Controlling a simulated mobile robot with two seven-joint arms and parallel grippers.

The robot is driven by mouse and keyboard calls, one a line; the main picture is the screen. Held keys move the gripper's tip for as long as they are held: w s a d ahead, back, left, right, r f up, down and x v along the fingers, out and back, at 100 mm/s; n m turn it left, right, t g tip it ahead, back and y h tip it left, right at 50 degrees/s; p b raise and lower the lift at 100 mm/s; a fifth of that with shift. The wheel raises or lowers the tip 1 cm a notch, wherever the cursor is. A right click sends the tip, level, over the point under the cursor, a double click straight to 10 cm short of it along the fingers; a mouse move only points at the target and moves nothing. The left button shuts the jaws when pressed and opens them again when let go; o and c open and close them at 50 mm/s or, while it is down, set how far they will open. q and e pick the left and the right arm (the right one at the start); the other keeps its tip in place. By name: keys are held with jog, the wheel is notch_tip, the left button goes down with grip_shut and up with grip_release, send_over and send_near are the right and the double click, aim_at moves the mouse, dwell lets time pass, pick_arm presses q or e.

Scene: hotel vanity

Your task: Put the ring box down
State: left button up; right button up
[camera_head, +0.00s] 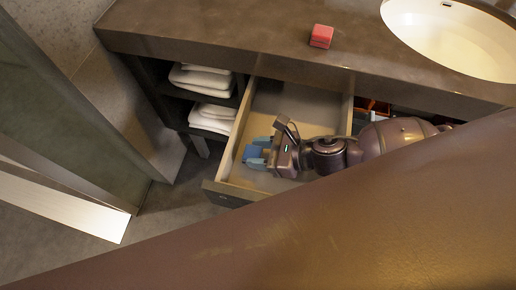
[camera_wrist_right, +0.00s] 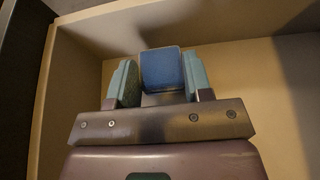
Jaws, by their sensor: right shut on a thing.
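A small blue box (camera_wrist_right: 162,70), which I take to be the ring box, is between the two teal fingers of my right gripper (camera_wrist_right: 161,84) in the right wrist view. The gripper is shut on it. In the head view my right gripper (camera_head: 257,152) is inside the open drawer (camera_head: 277,99), near its left wall, with the blue box (camera_head: 252,152) at its fingertips. Whether the box touches the drawer floor I cannot tell. A small red box (camera_head: 321,36) stands on the countertop. My left gripper is not in view.
The brown countertop (camera_head: 200,35) overhangs the back of the drawer, with a white basin (camera_head: 455,40) at right. Folded white towels (camera_head: 205,78) fill the shelves left of the drawer. The drawer floor behind the gripper looks bare.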

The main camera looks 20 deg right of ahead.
jog(key=shift+f, duration=0.25)
jog(key=shift+f, duration=0.25)
jog(key=o, duration=0.9)
jog(key=shift+s+f, duration=0.1)
jog(key=shift+r, duration=0.2)
jog(key=v, duration=0.3)
jog(key=p+v, duration=0.1)
jog(key=v, duration=0.2)
jog(key=r+v, duration=0.1)
jog(key=v, duration=0.2)
jog(key=shift+d+r, duration=0.1)
jog(key=shift+d, duration=0.05)
jog(key=shift+p+v, duration=0.4)
jog(key=shift+v, duration=0.9)
